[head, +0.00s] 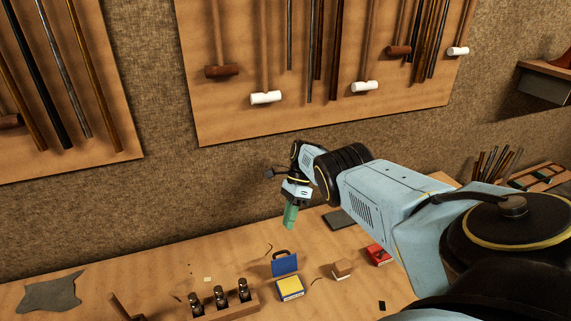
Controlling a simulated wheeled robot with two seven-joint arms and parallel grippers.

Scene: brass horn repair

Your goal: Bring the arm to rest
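My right arm (390,205) reaches in from the right, above the workbench. Its gripper (290,216) hangs pointing down over the back part of the bench, with a green part at its tip. The gripper is small and seen from the side, so I cannot tell whether its fingers are apart or whether the green part is something held. It appears to be above the bench top, clear of the things there. My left gripper is not in view.
On the wooden bench (225,264) are a blue-and-yellow box (290,288), a rack with three dark pieces (222,307), a wooden block (343,268), a red box (378,254) and a grey cloth (50,293). Mallets and rods hang on the wall board (210,115).

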